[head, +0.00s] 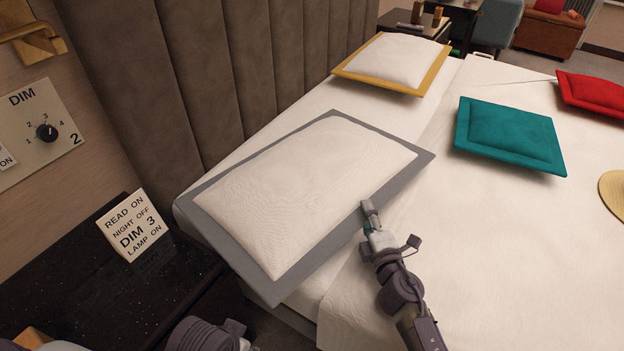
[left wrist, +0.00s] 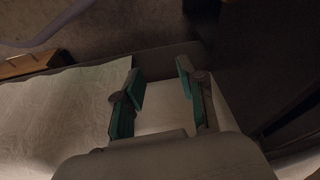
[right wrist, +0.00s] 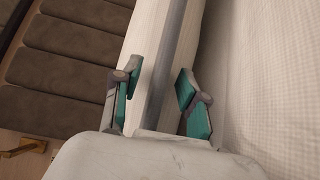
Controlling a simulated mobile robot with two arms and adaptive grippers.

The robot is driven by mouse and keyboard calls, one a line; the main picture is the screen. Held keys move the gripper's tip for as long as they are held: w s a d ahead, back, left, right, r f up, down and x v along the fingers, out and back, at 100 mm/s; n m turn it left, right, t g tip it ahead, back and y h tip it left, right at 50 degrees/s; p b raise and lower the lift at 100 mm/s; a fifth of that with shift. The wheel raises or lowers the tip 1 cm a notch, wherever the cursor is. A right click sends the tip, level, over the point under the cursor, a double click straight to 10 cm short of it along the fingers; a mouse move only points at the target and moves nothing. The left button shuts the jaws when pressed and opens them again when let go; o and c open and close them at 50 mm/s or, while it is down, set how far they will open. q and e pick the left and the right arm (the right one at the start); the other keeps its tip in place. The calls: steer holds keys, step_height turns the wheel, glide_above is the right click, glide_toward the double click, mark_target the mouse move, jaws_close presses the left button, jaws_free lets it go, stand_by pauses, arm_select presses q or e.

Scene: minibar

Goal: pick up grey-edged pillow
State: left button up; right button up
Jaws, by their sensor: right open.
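The grey-edged pillow (head: 310,180) has a white middle and a flat grey border. It lies on the bed's near left corner, its near border reaching past the bed's edge. My right gripper (head: 370,208) is at the pillow's right-hand border in the head view. In the right wrist view, the open fingers (right wrist: 158,72) stand on either side of the grey border (right wrist: 172,45), with gaps showing. My left gripper (left wrist: 160,68) is open and empty in the left wrist view. The head view shows only part of my left arm at the bottom; its gripper is hidden there.
On the bed (head: 480,260) lie a yellow-edged pillow (head: 392,60), a teal pillow (head: 510,135), a red pillow (head: 595,92) and a straw-coloured round thing (head: 613,190). A dark bedside top (head: 90,285) with a sign (head: 132,226) is at left. A padded headboard (head: 200,75) stands behind.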

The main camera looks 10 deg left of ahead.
jaws_close()
stand_by(0.3)
steer(key=shift+r, duration=0.15)
steer(key=shift+w+r, duration=0.1)
steer(key=shift+r, duration=0.05)
